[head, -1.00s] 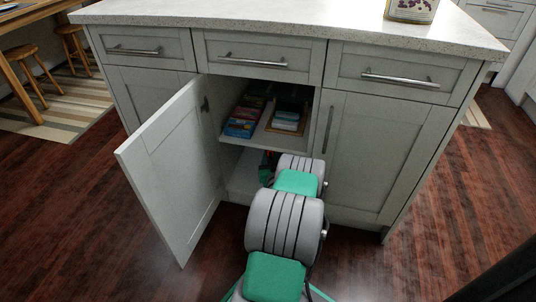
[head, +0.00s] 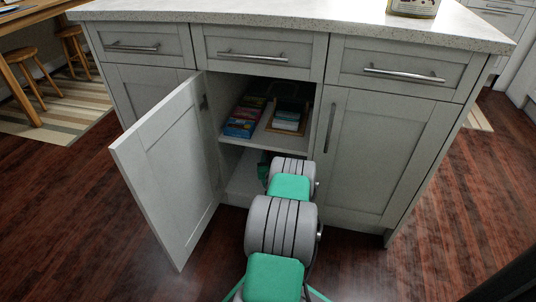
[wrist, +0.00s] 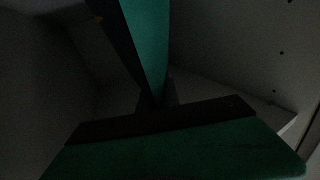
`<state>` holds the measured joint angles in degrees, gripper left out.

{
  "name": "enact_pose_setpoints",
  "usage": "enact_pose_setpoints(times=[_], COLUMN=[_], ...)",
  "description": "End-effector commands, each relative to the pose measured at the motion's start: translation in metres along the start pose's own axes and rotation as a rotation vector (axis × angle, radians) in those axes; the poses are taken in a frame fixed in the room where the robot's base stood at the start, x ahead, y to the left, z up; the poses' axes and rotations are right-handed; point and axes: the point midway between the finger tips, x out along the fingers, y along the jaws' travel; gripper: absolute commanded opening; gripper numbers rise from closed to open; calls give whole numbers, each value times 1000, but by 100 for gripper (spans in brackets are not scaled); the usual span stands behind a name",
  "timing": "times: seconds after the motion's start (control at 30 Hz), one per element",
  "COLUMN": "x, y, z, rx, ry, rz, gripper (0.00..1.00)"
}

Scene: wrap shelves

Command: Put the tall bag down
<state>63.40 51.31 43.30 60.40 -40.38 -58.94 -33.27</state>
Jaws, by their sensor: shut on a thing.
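My gripper (wrist: 145,45) reaches into the open lower compartment of the cabinet (head: 245,180). Whether the bag touches the compartment floor cannot be told.
The cabinet door (head: 170,170) stands open at the left. A shelf (head: 271,140) above my arm holds colourful boxes (head: 244,117) and a dark container with light packs (head: 288,116). The closed right door (head: 385,155) is beside the opening. A container (head: 413,7) stands on the countertop.

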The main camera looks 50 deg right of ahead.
Motion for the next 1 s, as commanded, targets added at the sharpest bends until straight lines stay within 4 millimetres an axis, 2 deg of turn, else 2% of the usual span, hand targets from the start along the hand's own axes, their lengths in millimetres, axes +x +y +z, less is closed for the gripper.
enact_pose_setpoints(times=[0.07, 0.1, 0.33, 0.63, 0.77, 1.0], x=[0, 0, 0, 0, -20, -82], y=[0, 0, 0, 0, 1, 2], z=[2, 2, 2, -2, -2, -3], rx=[0, 0, 0, 0, 4, 4], ry=[1, 0, 0, 0, -4, -2], rz=[0, 0, 0, 0, 2, 4], gripper=[0, 10, 28, 28, 28, 28])
